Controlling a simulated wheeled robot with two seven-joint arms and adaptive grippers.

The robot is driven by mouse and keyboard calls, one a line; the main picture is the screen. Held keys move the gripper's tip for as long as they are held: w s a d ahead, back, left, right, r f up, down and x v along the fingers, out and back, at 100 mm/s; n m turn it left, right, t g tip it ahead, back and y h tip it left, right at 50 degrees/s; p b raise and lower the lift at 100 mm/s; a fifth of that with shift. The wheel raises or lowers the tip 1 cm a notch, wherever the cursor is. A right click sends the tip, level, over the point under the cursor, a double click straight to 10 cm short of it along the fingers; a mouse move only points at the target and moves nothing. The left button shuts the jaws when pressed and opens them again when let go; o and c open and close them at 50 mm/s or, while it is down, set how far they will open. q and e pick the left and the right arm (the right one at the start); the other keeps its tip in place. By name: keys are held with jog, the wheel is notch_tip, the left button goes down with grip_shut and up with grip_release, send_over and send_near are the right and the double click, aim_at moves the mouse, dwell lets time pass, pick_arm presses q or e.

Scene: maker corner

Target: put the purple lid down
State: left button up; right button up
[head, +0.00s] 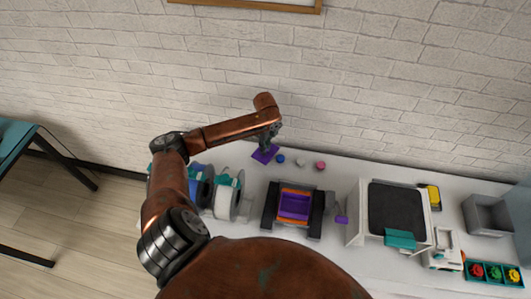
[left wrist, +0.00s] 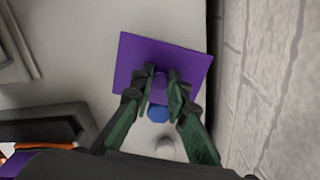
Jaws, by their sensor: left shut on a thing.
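The purple lid (head: 263,155) is a flat square plate with a small knob. In the head view it is near the wall side of the white bench. My left gripper (head: 268,144) comes down over it. In the left wrist view my left gripper (left wrist: 160,82) is shut on the knob of the purple lid (left wrist: 185,60), and the fingers hide part of the plate. I cannot tell whether the lid touches the bench or hangs just above it. My right gripper is not in view.
Blue (head: 281,158), white (head: 301,162) and pink (head: 320,166) small round things stand in a row right of the lid. Spools (head: 226,197) and a dark machine with a purple and orange middle (head: 294,205) are nearer. The white brick wall (head: 360,90) is close behind.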

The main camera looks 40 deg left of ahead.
pick_arm(q)
notch_tip(320, 180, down, 3)
jog(key=shift+f, duration=0.2)
jog(key=o, duration=0.8)
jog(key=shift+f, duration=0.1)
notch_tip(320, 180, up, 12)
jog(key=shift+r+p, duration=0.2)
jog(key=shift+p, duration=0.25)
